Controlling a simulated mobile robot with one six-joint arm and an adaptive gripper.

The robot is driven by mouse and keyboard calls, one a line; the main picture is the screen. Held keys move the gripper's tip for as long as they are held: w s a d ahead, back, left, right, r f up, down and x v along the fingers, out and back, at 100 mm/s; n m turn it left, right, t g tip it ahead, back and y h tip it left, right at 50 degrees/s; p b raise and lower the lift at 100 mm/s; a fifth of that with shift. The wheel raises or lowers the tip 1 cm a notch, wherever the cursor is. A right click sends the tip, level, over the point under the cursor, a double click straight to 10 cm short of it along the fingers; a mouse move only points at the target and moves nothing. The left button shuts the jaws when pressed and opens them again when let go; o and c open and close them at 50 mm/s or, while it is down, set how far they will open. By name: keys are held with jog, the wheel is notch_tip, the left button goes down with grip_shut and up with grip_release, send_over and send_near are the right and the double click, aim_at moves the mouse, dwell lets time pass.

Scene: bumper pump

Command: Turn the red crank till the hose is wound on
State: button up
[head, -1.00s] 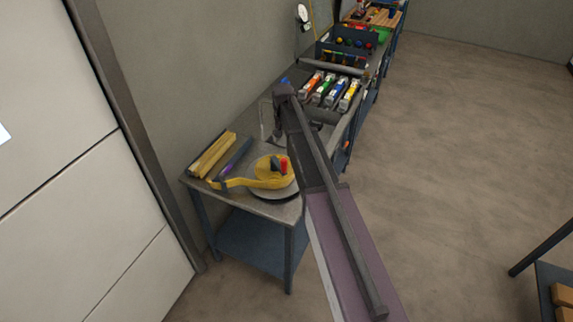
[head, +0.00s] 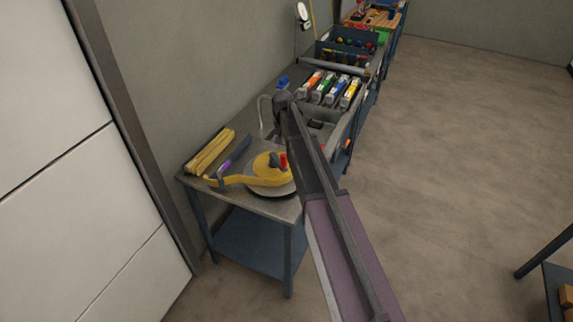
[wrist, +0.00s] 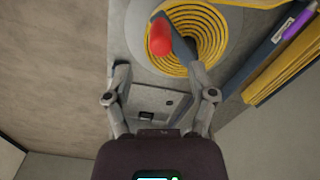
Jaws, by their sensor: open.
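The red crank handle (head: 283,160) stands up from a dark crank arm on a reel near the table's front end. The yellow hose (head: 262,180) lies coiled on the reel, and a loose length runs left across the table. In the wrist view, the red handle (wrist: 160,37) is just beyond my gripper (wrist: 160,96), between the lines of its spread fingers, with the coiled hose (wrist: 190,45) behind it. My gripper is open, and nothing is between its fingers.
Orange, green, blue and yellow items (head: 330,89) stand farther back on the bench. A wall runs along the left, and open floor (head: 455,160) is on the right.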

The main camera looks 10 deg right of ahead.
aim_at(283, 155)
jog(key=shift+f+b, duration=3.65)
jog(key=shift+f, duration=0.3)
grip_shut()
jog(key=shift+d, duration=0.35)
jog(key=shift+a, duration=0.4)
